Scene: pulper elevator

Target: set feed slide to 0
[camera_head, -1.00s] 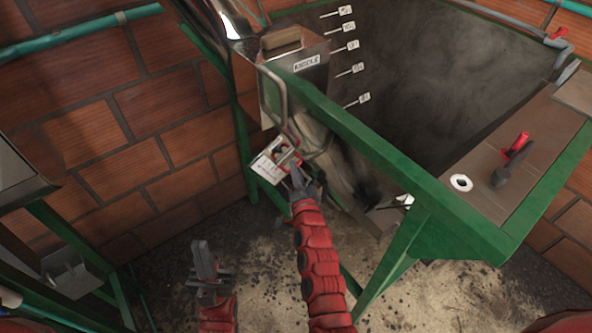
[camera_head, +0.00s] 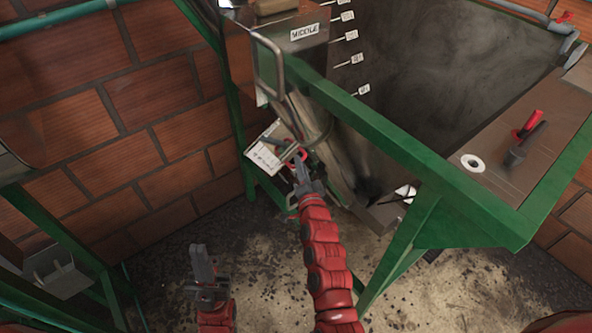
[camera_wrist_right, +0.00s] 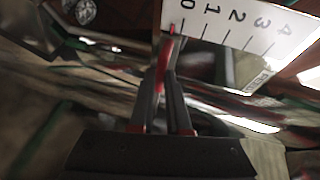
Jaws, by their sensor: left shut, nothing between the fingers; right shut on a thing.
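The feed slide's white scale plate (camera_head: 264,156) hangs below the metal box in the head view. In the wrist view the plate (camera_wrist_right: 240,25) shows numbers from 0 to 4. A small red pointer tip (camera_wrist_right: 174,29) sits beside the 0 mark. My right gripper (camera_head: 300,163) is at the plate's right side, shut on a red part that seems to be the slide's handle. In the wrist view its fingers (camera_wrist_right: 166,72) are close together with red between them, just below the 0 end; the fingers hide most of the grip. My left gripper (camera_head: 200,258) is shut and empty, low over the floor.
A green frame (camera_head: 400,155) runs diagonally right of my right arm. A metal box labelled MIDDLE (camera_head: 285,45) with a bent bar (camera_head: 268,65) stands above the plate. A red-handled lever (camera_head: 527,130) is on the bench at right. A brick wall is behind.

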